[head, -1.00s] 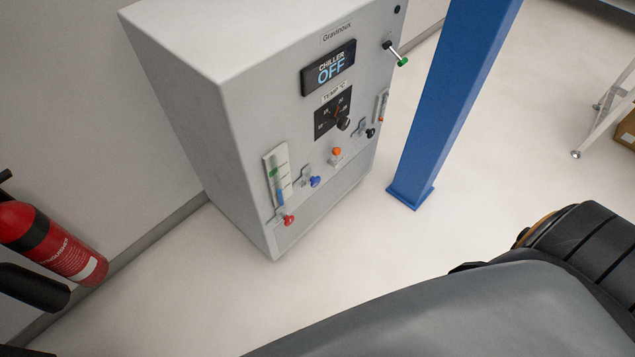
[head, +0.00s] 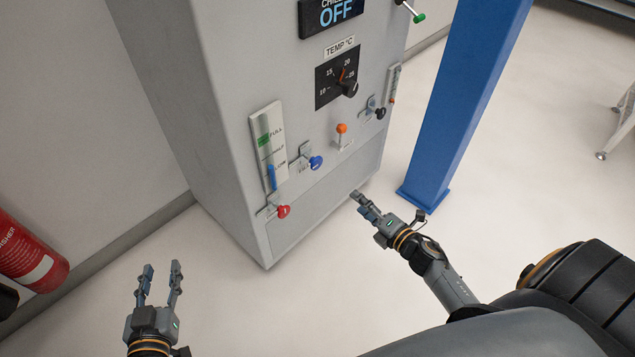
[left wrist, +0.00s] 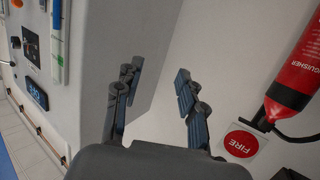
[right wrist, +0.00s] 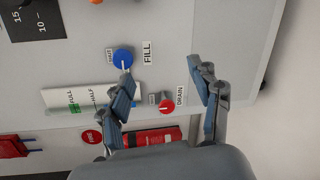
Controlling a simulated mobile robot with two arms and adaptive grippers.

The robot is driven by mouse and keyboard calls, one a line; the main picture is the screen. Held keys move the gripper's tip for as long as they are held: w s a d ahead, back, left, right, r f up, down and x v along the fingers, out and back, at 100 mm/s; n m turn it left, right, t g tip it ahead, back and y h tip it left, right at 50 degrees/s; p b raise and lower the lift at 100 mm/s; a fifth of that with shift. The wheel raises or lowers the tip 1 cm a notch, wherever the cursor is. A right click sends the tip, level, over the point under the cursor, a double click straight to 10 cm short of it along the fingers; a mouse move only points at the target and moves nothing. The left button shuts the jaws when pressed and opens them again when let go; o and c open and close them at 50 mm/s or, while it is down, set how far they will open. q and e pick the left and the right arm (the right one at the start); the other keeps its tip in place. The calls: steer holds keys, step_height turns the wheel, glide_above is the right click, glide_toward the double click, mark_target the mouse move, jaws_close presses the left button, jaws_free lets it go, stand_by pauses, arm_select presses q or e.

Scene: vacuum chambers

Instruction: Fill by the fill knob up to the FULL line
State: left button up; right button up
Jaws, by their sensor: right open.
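The fill knob (head: 316,162) is blue and sits on the grey chiller's front; in the right wrist view the blue knob (right wrist: 122,57) is beside the labels FILL and SHUT. The level gauge (head: 280,123) is a white strip left of it, with a green FULL mark and a HALF mark. Its blue column (head: 271,177) is short, below HALF. My right gripper (head: 362,203) is open and empty, below and right of the knob in the head view, apart from it. My left gripper (head: 161,275) is open and empty, left of the chiller.
A red drain knob (head: 283,211) is below the gauge. An orange knob (head: 342,128) and a black knob (head: 380,113) are to the right. A blue post (head: 455,110) stands right of the chiller. A fire extinguisher (head: 30,250) is at the left. The floor between is clear.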

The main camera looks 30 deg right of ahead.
mark_target(319, 163)
step_height(319, 163, up, 6)
steer(key=w+a+n+t+y+b, duration=0.1)
steer(key=w+n+y+b, duration=0.2)
steer(key=n, duration=0.5)
steer(key=b+x, duration=0.1)
steer(key=x, duration=0.7)
steer(key=b+x, duration=0.1)
steer(key=x, duration=0.2)
steer(key=shift+w+a+f+b, duration=0.2)
steer(key=shift+w+a+b, duration=0.1)
steer(key=shift+a, duration=0.2)
steer(key=shift+w+a, duration=0.2)
steer(key=shift+w, duration=0.2)
arm_select(q)
steer(key=s+r+t+h, duration=0.1)
steer(key=r+t, duration=0.3)
steer(key=r, duration=0.5)
steer(key=s+r+t+h, duration=0.1)
steer(key=s+r+t, duration=0.2)
steer(key=r, duration=0.7)
steer(key=shift+s+t+h, duration=0.4)
steer(key=shift+t, duration=0.3)
steer(key=shift+d+r, duration=0.1)
